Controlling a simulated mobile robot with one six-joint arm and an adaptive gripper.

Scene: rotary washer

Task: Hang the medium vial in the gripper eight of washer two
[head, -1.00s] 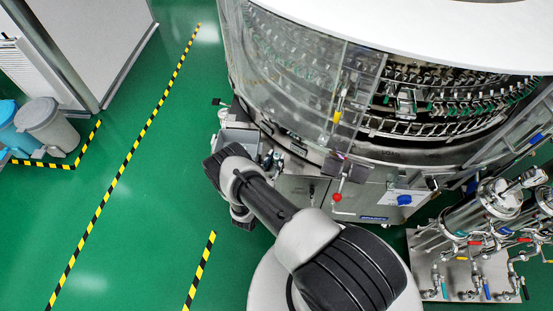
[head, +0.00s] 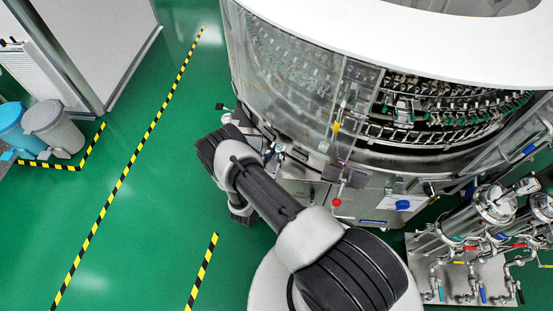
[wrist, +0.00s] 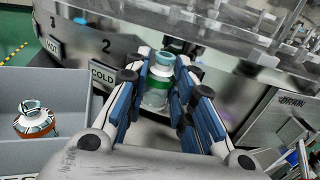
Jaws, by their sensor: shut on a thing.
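The held vial (wrist: 158,95) is clear glass with a pale neck and a green band. It stands roughly upright between the blue-padded fingers of my gripper (wrist: 161,68) in the wrist view. The fingers are shut on its sides, and its lower part is partly hidden. The washer is a large round machine with a clear curtain wall (head: 285,75) and rings of metal holders (head: 425,115) inside. In the wrist view its metal side (wrist: 95,35) is just beyond my gripper, with a "2" and a "3" on it. I cannot tell which holder is number eight.
Signs read HOT, COLD and DRAIN. Pipes and steel cylinders (head: 495,205) stand right of the washer. Green floor (head: 125,225) is open at left.

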